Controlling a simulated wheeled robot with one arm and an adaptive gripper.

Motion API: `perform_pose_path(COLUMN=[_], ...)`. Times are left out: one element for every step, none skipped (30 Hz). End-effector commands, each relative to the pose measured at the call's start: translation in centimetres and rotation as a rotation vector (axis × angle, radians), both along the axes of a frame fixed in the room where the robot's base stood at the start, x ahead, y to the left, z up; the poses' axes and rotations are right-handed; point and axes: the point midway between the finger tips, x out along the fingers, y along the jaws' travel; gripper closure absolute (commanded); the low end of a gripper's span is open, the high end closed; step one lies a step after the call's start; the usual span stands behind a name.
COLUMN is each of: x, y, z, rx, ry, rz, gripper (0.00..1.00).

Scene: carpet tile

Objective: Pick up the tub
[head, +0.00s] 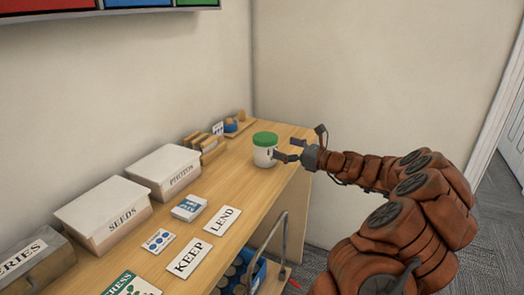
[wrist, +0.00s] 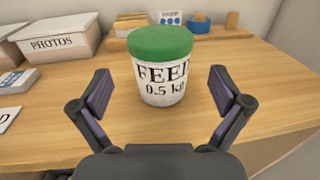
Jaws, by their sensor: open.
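The tub (head: 264,153) is white with a green lid and stands upright near the far right end of the wooden table. In the wrist view the tub (wrist: 161,80) reads "FEED 0.5 kg" and stands straight ahead, centred. My gripper (head: 284,151) is at the tub's right side in the head view. In the wrist view my gripper (wrist: 160,88) is open, with one finger to the left and one to the right of the tub's front. Clear gaps show between the tub and both fingers.
A photos box (head: 162,171) and a seeds box (head: 103,213) stand along the wall. Keep (head: 188,256) and lend (head: 222,220) cards lie nearer. The wood around the tub's front is clear.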

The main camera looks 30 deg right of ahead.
Motion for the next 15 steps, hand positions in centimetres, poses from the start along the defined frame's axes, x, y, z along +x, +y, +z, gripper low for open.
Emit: perform_pose_path(x=[0.2,0.4,0.8,1.0,1.3,1.7,1.9,2.1,2.4,2.6,2.9,3.3,3.6,4.0,4.6], y=[-0.1,-0.1,0.0,0.2,0.4,0.5,0.6,0.7,0.8,0.9,1.1,1.3,1.5,1.7,1.9], z=[-0.1,-0.1,0.0,0.0,0.0,0.0,0.0,0.1,0.1,0.1,0.1,0.2,0.3,0.3,0.4], rx=[0.005,0.006,0.007,0.006,0.006,0.005,0.005,0.005,0.005,0.004,0.004,0.004,0.004,0.004,0.004], ry=[0.001,0.001,0.001,0.001,0.001,0.001,0.001,0.0,0.0,0.001,0.001,0.001,0.001,0.002,0.001], rz=[-0.004,-0.006,-0.006,-0.005,-0.004,-0.004,-0.004,-0.005,-0.005,-0.004,-0.003,-0.003,-0.003,-0.003,-0.003], gripper=[0.0,0.0,0.0,0.0,0.0,0.0,0.0,0.0,0.0,0.0,0.0,0.0,0.0,0.0,0.0])
